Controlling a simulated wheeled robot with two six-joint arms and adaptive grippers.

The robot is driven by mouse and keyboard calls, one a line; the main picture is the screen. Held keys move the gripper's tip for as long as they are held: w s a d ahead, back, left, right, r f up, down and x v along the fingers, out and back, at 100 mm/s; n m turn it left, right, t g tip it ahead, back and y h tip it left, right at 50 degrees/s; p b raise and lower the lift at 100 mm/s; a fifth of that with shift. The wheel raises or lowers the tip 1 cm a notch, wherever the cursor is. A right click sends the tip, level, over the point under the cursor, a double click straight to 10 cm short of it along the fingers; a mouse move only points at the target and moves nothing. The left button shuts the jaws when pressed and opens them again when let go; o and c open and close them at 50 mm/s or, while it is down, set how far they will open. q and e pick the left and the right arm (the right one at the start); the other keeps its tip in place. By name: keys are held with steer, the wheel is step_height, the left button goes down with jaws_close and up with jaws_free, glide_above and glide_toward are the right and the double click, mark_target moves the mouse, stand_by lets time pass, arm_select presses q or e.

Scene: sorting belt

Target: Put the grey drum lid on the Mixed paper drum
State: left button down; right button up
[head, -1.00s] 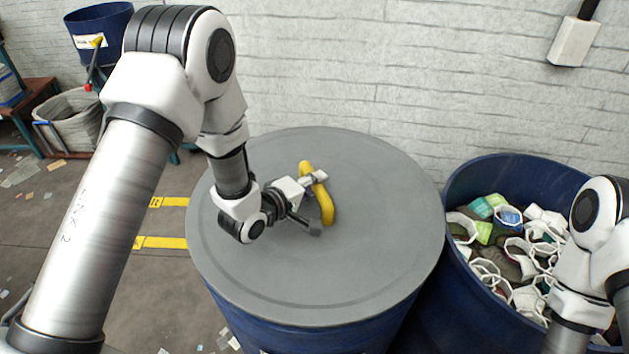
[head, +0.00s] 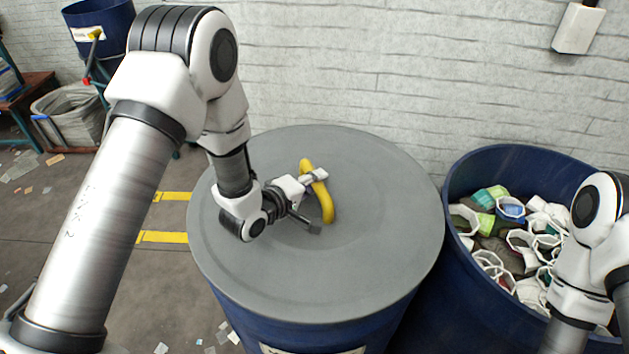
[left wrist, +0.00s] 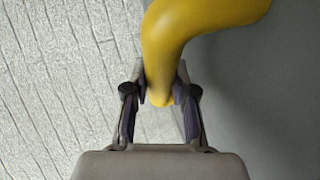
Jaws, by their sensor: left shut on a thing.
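The grey drum lid (head: 385,245) is a wide round disc with a curved yellow handle (head: 308,167) near its middle. It is over a blue drum (head: 310,330) in the centre of the head view and hides that drum's opening. A pale label (head: 310,350) on this drum is cut off at the bottom edge and I cannot read it. I cannot tell whether the lid rests on the rim or hangs just above it. My left gripper (head: 316,203) is shut on the yellow handle, which also shows between its fingers (left wrist: 160,97) in the left wrist view. My right gripper is out of view.
An open blue drum (head: 465,165) full of mixed containers stands close on the right, with my right arm over it. A white brick wall (head: 360,60) is behind. A wire bin (head: 70,115) and another blue drum (head: 105,35) are at the back left. Yellow floor marks lie left.

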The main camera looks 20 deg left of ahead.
arm_select(q)
steer(key=shift+f, duration=0.15)
steer(key=c, duration=0.9)
jaws_free()
